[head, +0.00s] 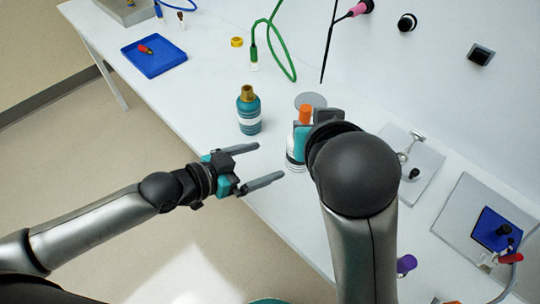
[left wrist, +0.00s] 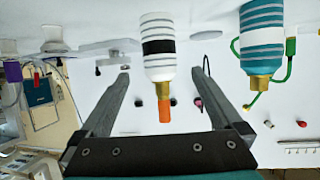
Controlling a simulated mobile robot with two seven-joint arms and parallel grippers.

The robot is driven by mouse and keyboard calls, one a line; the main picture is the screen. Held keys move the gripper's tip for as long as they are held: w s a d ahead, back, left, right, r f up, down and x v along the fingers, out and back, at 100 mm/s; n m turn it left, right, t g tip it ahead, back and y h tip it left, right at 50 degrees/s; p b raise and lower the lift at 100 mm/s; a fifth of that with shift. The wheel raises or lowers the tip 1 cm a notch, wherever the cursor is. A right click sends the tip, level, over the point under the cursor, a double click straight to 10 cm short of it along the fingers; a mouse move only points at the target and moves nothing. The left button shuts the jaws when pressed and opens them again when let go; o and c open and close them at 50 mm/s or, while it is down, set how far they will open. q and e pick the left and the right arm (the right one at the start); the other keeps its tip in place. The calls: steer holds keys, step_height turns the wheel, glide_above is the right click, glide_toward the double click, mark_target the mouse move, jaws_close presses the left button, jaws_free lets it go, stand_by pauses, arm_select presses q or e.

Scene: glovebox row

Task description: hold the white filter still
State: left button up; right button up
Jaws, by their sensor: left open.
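The white filter (head: 292,151) stands on the bench, white with grey stripes, a black band and an orange top. In the head view my right arm hides part of it. It also shows in the left wrist view (left wrist: 158,45), upside down, with its body between the lines of my left fingers. My left gripper (head: 270,160) is open and empty, to the left of the filter near the bench's front edge, with its fingers pointing towards it and apart from it. Of my right gripper (head: 303,142) only a teal part shows beside the filter; its fingers are hidden.
A teal striped filter (head: 249,113) with a brass top stands left of the white one. A grey disc (head: 310,101) lies behind the white filter. A green hose (head: 273,40) hangs further back. A blue tray (head: 153,57) and grey plates (head: 412,168) lie at the sides.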

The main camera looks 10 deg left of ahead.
arm_select(q)
steer(key=x, duration=1.5)
steer(key=shift+w+d+r, duration=0.1)
steer(key=shift+d, duration=0.05)
steer(key=c, duration=1.5)
